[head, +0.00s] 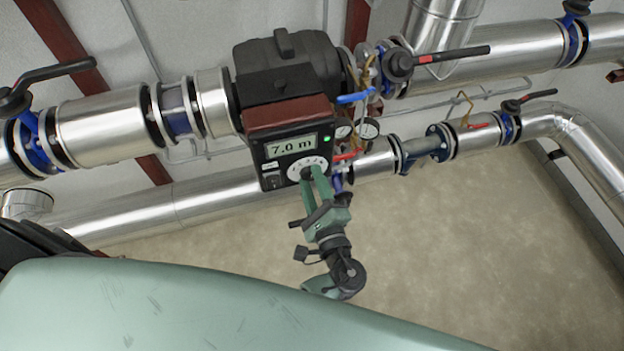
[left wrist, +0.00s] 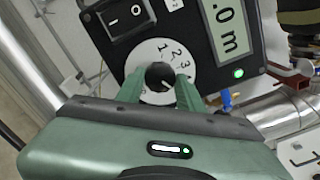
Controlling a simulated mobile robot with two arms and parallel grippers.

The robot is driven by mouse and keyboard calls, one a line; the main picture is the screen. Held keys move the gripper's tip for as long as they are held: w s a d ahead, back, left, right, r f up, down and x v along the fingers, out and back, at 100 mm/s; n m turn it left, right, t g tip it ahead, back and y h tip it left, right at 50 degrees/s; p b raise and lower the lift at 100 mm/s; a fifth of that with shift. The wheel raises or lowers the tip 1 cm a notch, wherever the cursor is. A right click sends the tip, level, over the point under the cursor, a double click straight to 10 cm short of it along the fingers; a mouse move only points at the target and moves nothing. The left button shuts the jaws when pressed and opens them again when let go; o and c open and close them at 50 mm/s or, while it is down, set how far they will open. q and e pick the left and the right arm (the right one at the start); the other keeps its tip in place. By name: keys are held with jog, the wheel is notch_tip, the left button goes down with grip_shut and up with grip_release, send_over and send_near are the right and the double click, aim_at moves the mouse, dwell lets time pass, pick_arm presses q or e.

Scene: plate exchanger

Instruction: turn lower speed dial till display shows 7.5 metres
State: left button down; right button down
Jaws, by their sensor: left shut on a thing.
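The pump's control box has a display (head: 291,146) that reads 7.0 m, with a green light beside it. Below the display is the white speed dial (head: 296,170), with a black knob at its centre. My left gripper (head: 310,174) reaches up to the dial from below and is shut on the knob. In the left wrist view the two green fingers stand on either side of the black knob (left wrist: 160,76), in front of the numbered white dial face (left wrist: 162,58). Part of the dial face is hidden by the fingers. My right gripper is not in view.
A black rocker switch (left wrist: 126,18) sits beside the dial on the box. Gauges (head: 369,129), a blue lever (head: 355,97) and a red lever (head: 346,156) are close to the box's right side. Insulated pipes (head: 105,130) run on both sides. Open floor lies below.

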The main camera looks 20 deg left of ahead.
pick_arm(q)
jog(key=shift+f, duration=0.1)
jog(key=c, duration=0.9)
grip_release()
jog(key=shift+s+d+f+b, duration=0.1)
jog(key=shift+s+d+b, duration=0.2)
jog(key=shift+s, duration=0.15)
jog(key=b+v, duration=0.2)
jog(key=v, duration=0.4)
jog(key=shift+s+d, duration=0.25)
jog(key=shift+s, duration=0.05)
